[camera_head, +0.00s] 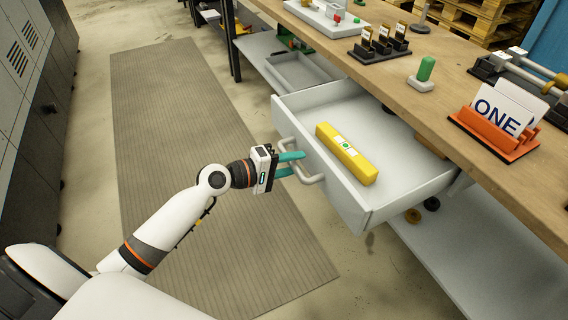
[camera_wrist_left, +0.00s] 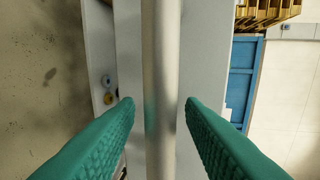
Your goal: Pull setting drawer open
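The drawer (camera_head: 364,206) is a light grey box under the wooden workbench, and it stands pulled out. A yellow bar-shaped object (camera_head: 346,153) with a white label lies inside it. The drawer's pale handle (camera_head: 313,180) is on its front face, and its bar runs upright through the left wrist view (camera_wrist_left: 161,60). My left gripper (camera_head: 296,163) is at the handle with its green fingers. In the left wrist view, the fingers (camera_wrist_left: 159,103) are on both sides of the bar, with a gap on each side. My right gripper is not in view.
The workbench top (camera_head: 440,85) holds a green-handled stamp (camera_head: 425,73), an orange card holder (camera_head: 495,134) with a card reading ONE, and a dark rack (camera_head: 380,48). A lower shelf (camera_head: 490,265) extends beneath. A ribbed mat (camera_head: 190,130) lies on clear floor at left.

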